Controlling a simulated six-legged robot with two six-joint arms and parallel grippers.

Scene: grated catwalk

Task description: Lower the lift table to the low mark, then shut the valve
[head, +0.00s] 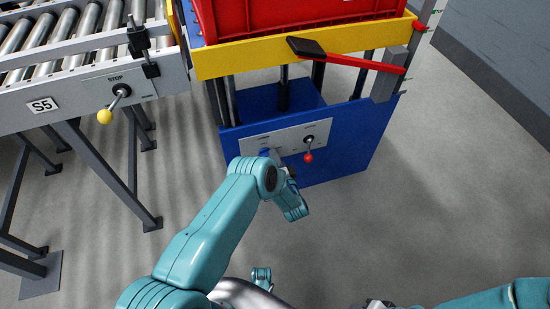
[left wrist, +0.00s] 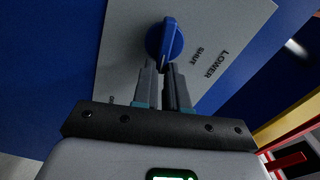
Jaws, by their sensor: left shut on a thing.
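The lift table's yellow top (head: 300,52) stands raised above its blue base (head: 360,140). A pale panel on the base carries a red-balled lever (head: 308,157), hanging downward, and a blue valve knob (left wrist: 166,42), partly hidden by my arm in the head view. Beside the knob, the left wrist view reads LOWER and SHUT. My left gripper (left wrist: 164,82) is shut on the knob, its fingertips at the knob's lower part. A red pointer (head: 418,26) shows by the post at the table's right; the marks there are too small to read.
A red crate (head: 290,15) sits on the table top. A red bar with a black end (head: 306,47) lies across the yellow edge. Left stands a roller conveyor (head: 60,50) with a yellow-balled STOP lever (head: 105,116). The floor right of the base is clear.

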